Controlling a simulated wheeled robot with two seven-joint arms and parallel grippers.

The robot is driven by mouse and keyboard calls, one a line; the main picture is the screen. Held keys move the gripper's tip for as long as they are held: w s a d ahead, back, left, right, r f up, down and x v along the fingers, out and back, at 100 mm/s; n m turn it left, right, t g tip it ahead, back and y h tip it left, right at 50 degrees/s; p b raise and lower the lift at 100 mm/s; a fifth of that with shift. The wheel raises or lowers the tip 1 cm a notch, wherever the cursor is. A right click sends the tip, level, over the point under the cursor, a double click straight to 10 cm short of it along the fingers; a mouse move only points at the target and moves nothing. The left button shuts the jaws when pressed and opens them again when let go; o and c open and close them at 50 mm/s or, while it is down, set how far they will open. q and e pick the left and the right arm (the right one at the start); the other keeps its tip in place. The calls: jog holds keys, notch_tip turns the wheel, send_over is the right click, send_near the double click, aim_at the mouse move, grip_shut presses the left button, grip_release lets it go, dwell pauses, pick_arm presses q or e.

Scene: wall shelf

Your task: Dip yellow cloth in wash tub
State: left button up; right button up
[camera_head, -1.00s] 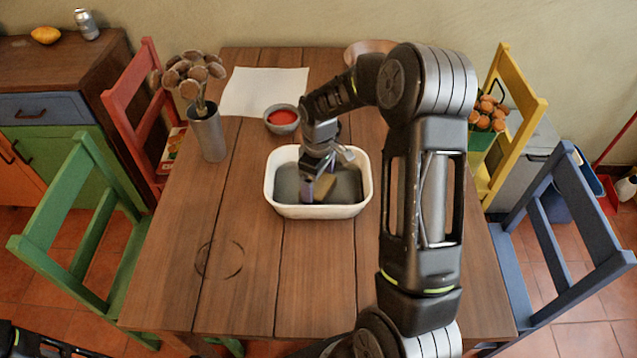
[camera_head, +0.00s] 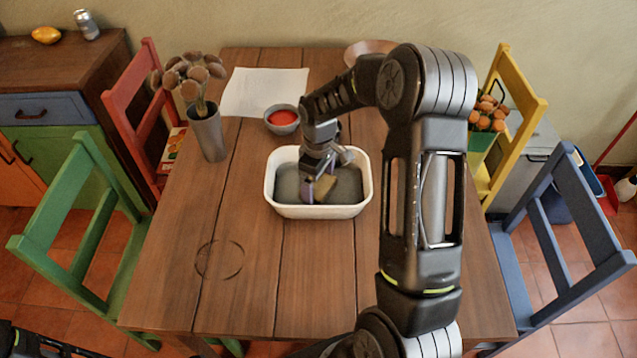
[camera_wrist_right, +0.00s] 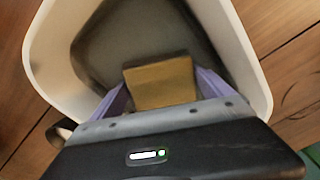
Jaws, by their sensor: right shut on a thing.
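The white wash tub (camera_head: 318,212) stands on the wooden table with dark grey contents, and its rim also shows in the right wrist view (camera_wrist_right: 42,55). My right gripper (camera_head: 318,188) reaches down inside the tub. It is shut on the yellow cloth (camera_wrist_right: 161,82), a small brownish-yellow block-like piece between the purple fingers. I cannot tell how deep the cloth sits in the grey contents. At the lower left edge only a dark piece of my left arm shows, without clear fingertips.
A grey bowl with red contents (camera_head: 282,120) stands just behind the tub. A vase of brown flowers (camera_head: 207,135) is at the left, white paper (camera_head: 264,92) at the back, and a pinkish bowl (camera_head: 370,47) at the far edge. The table front (camera_head: 290,280) is clear.

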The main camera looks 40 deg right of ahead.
jog(key=shift+s+f, duration=0.15)
notch_tip(320, 180, up, 13)
jog(key=p, duration=0.8)
jog(key=shift+p, duration=0.35)
